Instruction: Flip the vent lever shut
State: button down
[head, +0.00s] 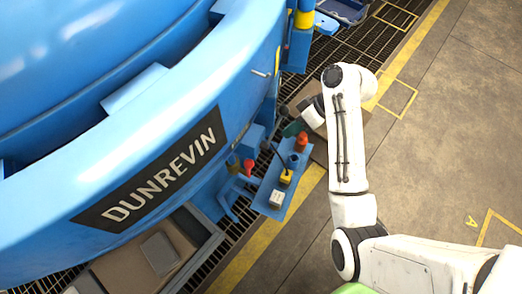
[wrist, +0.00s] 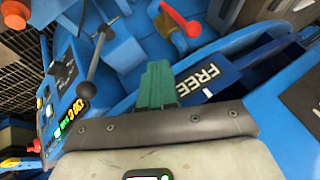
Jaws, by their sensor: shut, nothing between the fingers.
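A lever with a red grip (wrist: 180,20) sticks out of blue housing at the top of the wrist view; in the head view its red end (head: 248,167) shows beside the blue furnace. A grey rod lever with a dark knob (wrist: 103,32) stands left of my fingers in the wrist view. I see no label that tells which is the vent lever. My gripper (wrist: 160,66) has green fingers, shut and empty, between the two levers and apparently touching neither. In the head view my gripper (head: 292,128) is beside the furnace, partly hidden by my arm.
A blue control stand (head: 268,208) carries an orange button (head: 301,140), a black-knobbed stick (head: 293,160), a yellow part and a white box. A blue part marked FREE (wrist: 205,80) lies right of my fingers. The blue furnace (head: 70,145) fills the left; open floor (head: 450,130) lies right.

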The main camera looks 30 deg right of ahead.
jog(key=w+a+f+p, duration=0.1)
jog(key=a+f, duration=0.6)
jog(key=a, duration=0.2)
jog(key=shift+a+f, duration=0.15)
jog(key=shift+f, duration=0.05)
jog(key=shift+w, duration=0.1)
